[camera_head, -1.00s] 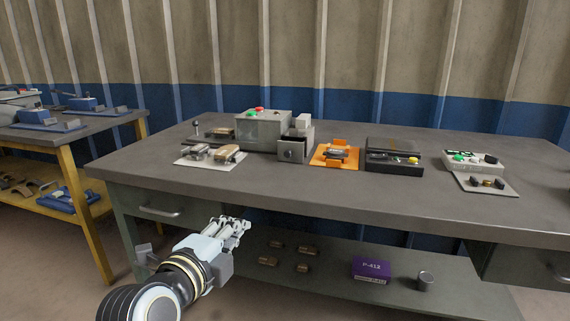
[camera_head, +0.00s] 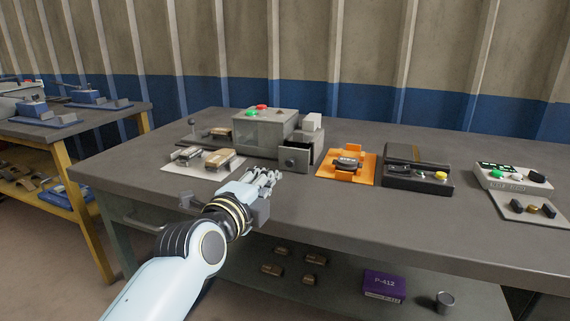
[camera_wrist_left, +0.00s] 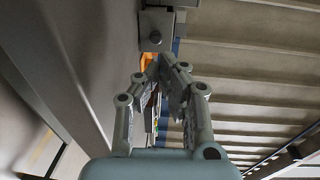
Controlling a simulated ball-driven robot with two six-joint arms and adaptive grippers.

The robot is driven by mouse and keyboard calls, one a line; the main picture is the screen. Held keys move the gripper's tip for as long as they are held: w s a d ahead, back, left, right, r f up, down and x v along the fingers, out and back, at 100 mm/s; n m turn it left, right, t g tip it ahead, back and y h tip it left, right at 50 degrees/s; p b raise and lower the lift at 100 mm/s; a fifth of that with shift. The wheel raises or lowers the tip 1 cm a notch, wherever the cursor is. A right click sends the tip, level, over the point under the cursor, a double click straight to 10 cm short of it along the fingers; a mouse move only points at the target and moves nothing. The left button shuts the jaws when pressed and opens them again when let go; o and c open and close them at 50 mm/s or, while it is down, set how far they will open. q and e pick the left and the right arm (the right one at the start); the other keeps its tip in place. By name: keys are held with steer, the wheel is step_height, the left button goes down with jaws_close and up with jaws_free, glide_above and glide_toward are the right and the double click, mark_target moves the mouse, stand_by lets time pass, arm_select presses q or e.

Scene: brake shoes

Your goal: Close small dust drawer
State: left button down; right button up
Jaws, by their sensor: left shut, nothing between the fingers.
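The small grey dust drawer (camera_head: 294,160) with a round dark knob sticks out of the front right of the grey machine (camera_head: 262,132); its dark inside shows, so it stands open. My left gripper (camera_head: 268,177) is shut and empty, in front of the drawer and a little to its left, near the table's front edge. The gap between fingertips and drawer is small in the head view, and they look apart. In the left wrist view the drawer front with its knob (camera_wrist_left: 156,38) lies ahead of the fingertips (camera_wrist_left: 170,62). My right gripper is out of view.
A white mat (camera_head: 190,168) with metal parts lies left of the drawer. An orange fixture (camera_head: 334,174) and a black case (camera_head: 417,178) stand to its right. The grey workbench (camera_head: 350,214) is clear along its front. A purple box (camera_head: 384,285) sits on the lower shelf.

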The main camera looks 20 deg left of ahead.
arm_select(q)
glide_toward(292, 154)
steer(key=w, duration=0.1)
steer(key=w+f, duration=0.1)
steer(key=w, duration=0.1)
steer(key=shift+w+d, duration=0.2)
steer(key=shift+w, duration=0.65)
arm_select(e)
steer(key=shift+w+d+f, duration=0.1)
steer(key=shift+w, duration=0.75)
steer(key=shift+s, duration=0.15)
arm_select(q)
steer(key=shift+w+f+b, duration=0.15)
steer(key=shift+w+b, duration=0.2)
steer(key=shift+b, duration=0.05)
steer(key=w+b, duration=0.1)
steer(key=w, duration=0.1)
steer(key=w+b, duration=0.1)
steer(key=w, duration=0.1)
steer(key=shift+d+f+b, duration=0.15)
steer(key=shift+f+b, duration=0.1)
steer(key=shift+b, duration=0.15)
steer(key=shift+w+r, duration=0.15)
steer(key=shift+r, duration=0.4)
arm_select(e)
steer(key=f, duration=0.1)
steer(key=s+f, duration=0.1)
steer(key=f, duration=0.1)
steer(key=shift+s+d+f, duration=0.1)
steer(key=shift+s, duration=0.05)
